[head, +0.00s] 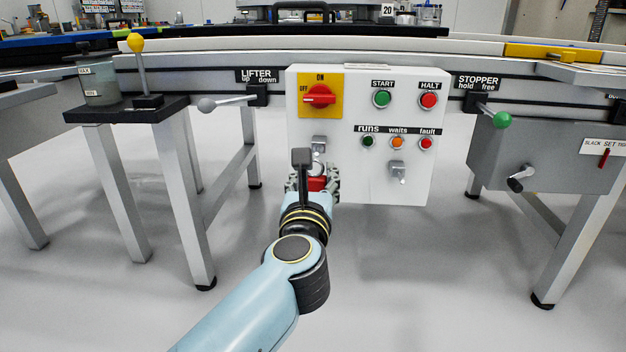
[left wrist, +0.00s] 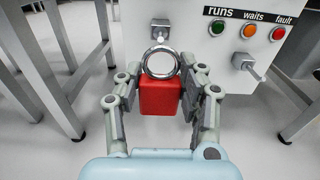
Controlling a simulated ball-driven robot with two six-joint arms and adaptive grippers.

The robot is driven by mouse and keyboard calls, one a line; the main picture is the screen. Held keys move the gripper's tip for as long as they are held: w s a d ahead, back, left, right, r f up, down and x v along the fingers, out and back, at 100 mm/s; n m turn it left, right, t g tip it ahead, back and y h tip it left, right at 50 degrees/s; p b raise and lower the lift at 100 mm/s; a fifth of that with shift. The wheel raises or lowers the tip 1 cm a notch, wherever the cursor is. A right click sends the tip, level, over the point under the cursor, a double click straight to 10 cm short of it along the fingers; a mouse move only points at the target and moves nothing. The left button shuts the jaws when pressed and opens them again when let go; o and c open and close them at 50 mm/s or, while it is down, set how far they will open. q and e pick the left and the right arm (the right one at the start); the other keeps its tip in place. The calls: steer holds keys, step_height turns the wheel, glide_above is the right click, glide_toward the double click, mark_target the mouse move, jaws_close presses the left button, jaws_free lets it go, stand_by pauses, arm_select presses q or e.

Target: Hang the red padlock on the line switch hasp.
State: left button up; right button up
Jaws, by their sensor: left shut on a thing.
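The red padlock (head: 316,184) is between the fingers of my left gripper (head: 314,188), in front of the white control box. In the left wrist view, the red padlock body (left wrist: 160,98) is upright, with its silver shackle (left wrist: 147,62) on top. My left gripper (left wrist: 161,90) is shut on the body from both sides. A metal hasp (head: 319,142) is on the box below the red line switch (head: 319,96); it also shows in the left wrist view (left wrist: 160,28). The shackle overlaps the hasp's lower part in view; I cannot tell whether it passes through. My right gripper is not in view.
A second metal bracket (head: 397,171) sits lower right on the control box (head: 436,150), under the indicator lights. The lifter lever (head: 222,104) sticks out at left and the stopper lever (head: 500,119) at right. A small black stand (head: 120,113) is at left.

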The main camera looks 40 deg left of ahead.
arm_select(q)
steer(key=f+x, duration=0.1)
steer(key=x, duration=0.7)
steer(key=shift+w, duration=0.2)
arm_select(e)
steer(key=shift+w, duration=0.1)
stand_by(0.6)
arm_select(q)
steer(key=shift+a, duration=0.1)
steer(key=o, duration=1.3)
steer(key=shift+f, duration=0.1)
steer(key=shift+s, duration=0.1)
steer(key=shift+v, duration=2.1)
